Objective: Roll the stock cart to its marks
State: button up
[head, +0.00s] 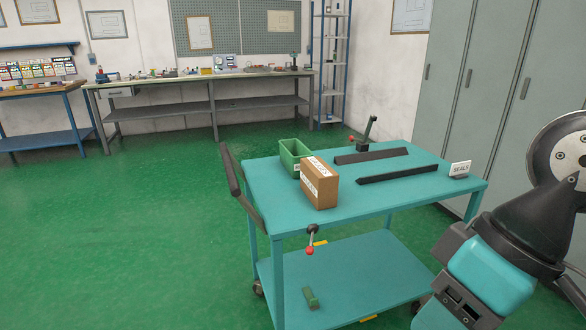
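The stock cart (455,190) is a teal two-level trolley standing on the green floor at centre right. Its dark push handle (231,172) is at its left end. A caster (257,288) shows under the left side. Yellow strips (320,243) show by the lower shelf; I cannot tell whether they are floor marks or on the cart. My arm (500,265) reaches in from the right edge, in front of the cart's right end. No gripper fingers can be made out.
On the cart top are a green bin (292,153), a cardboard box (320,188), dark bars (398,173), and a SEALS sign (460,168). Grey lockers (475,90) stand behind its right side. A workbench (160,88) lines the back wall. The floor to the left is clear.

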aim_at(353, 280)
jog(key=z, duration=0.6)
jog(key=i, duration=0.95)
jog(key=u, duration=1.2)
jog(key=i, duration=0.6)
jog(key=u, duration=0.65)
